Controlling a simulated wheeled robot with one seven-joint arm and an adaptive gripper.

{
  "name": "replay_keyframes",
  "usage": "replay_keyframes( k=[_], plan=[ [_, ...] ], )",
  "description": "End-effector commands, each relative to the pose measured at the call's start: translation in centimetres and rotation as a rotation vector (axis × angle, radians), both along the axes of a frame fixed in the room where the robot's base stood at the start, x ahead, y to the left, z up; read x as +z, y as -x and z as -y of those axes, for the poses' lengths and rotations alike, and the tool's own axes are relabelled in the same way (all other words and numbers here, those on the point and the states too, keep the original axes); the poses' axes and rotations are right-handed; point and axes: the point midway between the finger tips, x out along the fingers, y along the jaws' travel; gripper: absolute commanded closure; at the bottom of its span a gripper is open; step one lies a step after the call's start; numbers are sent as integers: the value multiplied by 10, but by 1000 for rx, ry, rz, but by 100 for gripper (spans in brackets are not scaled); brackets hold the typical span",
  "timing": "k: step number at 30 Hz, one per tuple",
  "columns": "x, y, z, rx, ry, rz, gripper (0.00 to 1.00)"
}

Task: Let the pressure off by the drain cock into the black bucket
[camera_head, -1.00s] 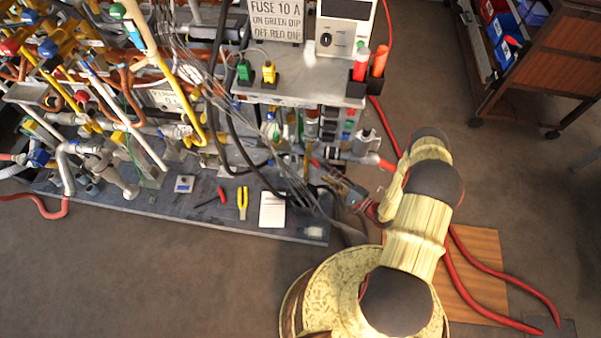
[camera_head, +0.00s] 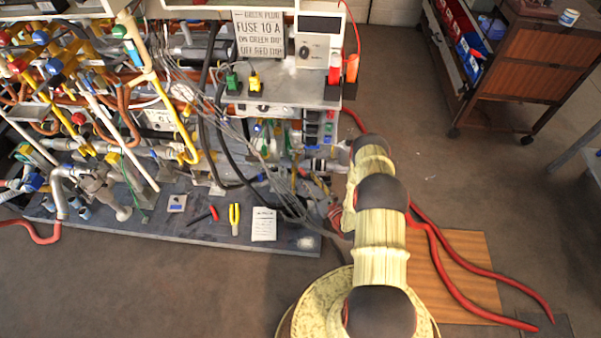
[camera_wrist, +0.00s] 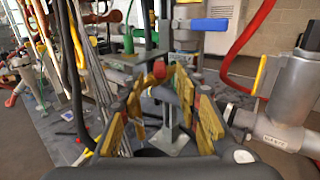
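My gripper (camera_wrist: 168,105) shows in the wrist view with its yellow-padded fingers spread apart. A grey upright post and bent grey pieces show between and behind them; I cannot tell whether the fingers touch anything. In the head view my arm reaches to the right end of the pipe rig, and the gripper is hard to make out among cables. A blue lever handle (camera_wrist: 209,25) sits on pipework ahead in the wrist view. I cannot tell which fitting is the drain cock. I cannot make out the black bucket in either view.
A thick grey pipe body (camera_wrist: 292,88) stands close on the right, with a red hose (camera_wrist: 246,42) behind it. Black cables hang at the left. A yellow-handled tool (camera_head: 234,218) and paper (camera_head: 264,224) lie on the base plate (camera_head: 160,232). The floor in front is clear.

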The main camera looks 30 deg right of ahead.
Motion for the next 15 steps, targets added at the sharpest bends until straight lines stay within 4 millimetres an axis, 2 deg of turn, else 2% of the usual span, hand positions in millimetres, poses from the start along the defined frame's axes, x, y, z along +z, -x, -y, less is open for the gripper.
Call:
replay_keyframes(
  k=[9,15],
  plan=[
    [-1,-48,-5,4,4,2,67],
    [0,-63,-6,3,4,1,67]
  ],
)
